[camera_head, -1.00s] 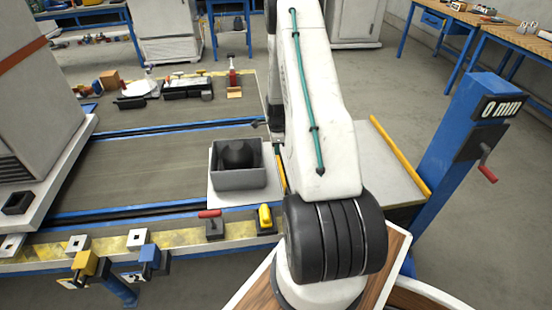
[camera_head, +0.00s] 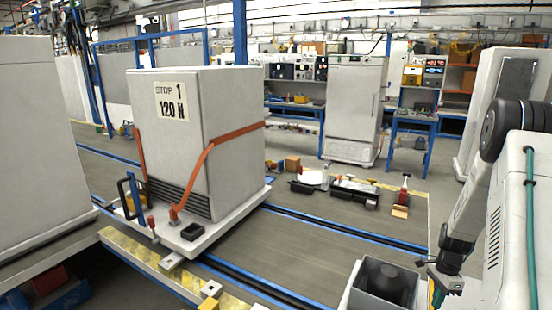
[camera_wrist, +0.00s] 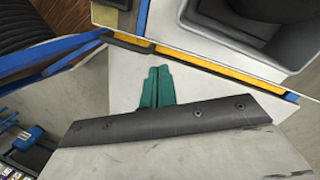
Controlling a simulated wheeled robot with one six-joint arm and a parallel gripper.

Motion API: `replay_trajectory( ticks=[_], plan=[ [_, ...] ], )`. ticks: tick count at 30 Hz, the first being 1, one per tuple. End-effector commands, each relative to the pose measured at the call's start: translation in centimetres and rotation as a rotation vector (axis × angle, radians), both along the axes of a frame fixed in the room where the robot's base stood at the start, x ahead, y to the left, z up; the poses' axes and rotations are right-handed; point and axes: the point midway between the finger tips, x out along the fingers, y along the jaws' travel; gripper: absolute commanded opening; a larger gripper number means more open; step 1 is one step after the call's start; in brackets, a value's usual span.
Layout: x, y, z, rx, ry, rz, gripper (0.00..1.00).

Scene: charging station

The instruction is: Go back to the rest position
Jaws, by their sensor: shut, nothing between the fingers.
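My gripper (camera_head: 438,285) hangs at the lower right of the head view, just right of a grey bin (camera_head: 352,291), pointing down. In the wrist view its two green fingers (camera_wrist: 157,85) lie together with nothing between them. The fingers are over a pale flat surface (camera_wrist: 120,85), beside a yellow and blue edge strip. The grey bin also shows at the upper right of the wrist view (camera_wrist: 220,22). In the head view a dark rounded object (camera_head: 386,279) sits inside the bin. My arm fills the right edge.
A strapped grey cabinet (camera_head: 200,110) marked "STOP 1 120 N" stands on a white pallet (camera_head: 215,230) on a railed track. Tools and small parts (camera_head: 350,190) lie on the far side. Another white cabinet (camera_head: 355,105) and a blue table (camera_head: 411,125) stand behind.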

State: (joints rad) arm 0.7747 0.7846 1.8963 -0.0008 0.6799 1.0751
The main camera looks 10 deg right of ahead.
Motion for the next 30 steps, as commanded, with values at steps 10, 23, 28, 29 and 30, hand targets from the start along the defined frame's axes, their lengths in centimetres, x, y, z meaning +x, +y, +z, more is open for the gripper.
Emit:
replay_trajectory(
  ticks=[10, 23, 28, 29, 30],
  plan=[
    [-1.3, 9.5, 13.1, 0.125, -0.023, 0.561, 0.0],
    [-7.8, 24.0, 28.1, 0.186, -0.101, 1.264, 0.0],
    [-11.6, 28.6, 31.6, 0.164, -0.138, 1.488, 0.0],
    [-12.3, 29.3, 32.1, 0.156, -0.146, 1.523, 0.0],
    [-13.2, 30.2, 32.7, 0.143, -0.157, 1.568, 0.0]
  ],
)
